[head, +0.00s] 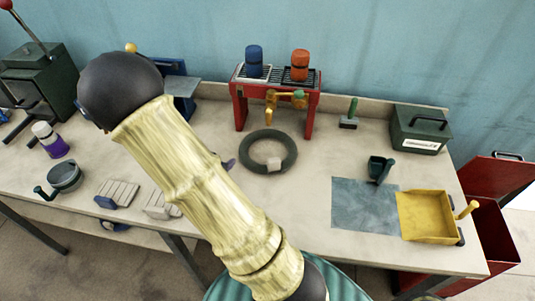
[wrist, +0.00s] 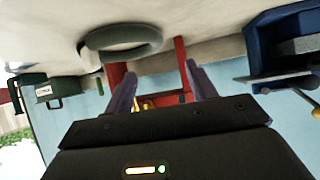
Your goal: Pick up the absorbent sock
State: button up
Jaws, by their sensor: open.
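The absorbent sock (head: 268,134) is a dark green-grey ring lying flat on the workbench behind my arm, with a pale tag at its front. In the wrist view, which is upside down, the sock (wrist: 128,51) shows at the upper left, beyond my fingers. My gripper (wrist: 161,86) is open, with its two purple fingers apart and nothing between them. The sock is not between the fingers. In the head view my arm hides most of the gripper; only a bit of purple shows left of the ring.
A red stand (head: 240,108) with blue and orange canisters stands behind the sock. A green box (head: 418,130), a yellow tray (head: 427,218) and a dark scoop (head: 379,168) are at right. Grey blocks (head: 117,194) and a round pan (head: 65,176) are at left.

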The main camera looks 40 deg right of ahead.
jog(key=shift+s+d+r+h, duration=0.1)
jog(key=shift+s+d+h, duration=0.2)
jog(key=shift+d+h, duration=0.15)
send_near(245, 144)
jog(key=x, duration=0.4)
jog(key=shift+p, duration=0.3)
jog(key=shift+w, duration=0.1)
jog(key=p+x, duration=0.1)
jog(key=x, duration=0.5)
jog(key=shift+s+d, duration=0.1)
jog(key=shift+s, duration=0.1)
jog(key=shift+a, duration=0.3)
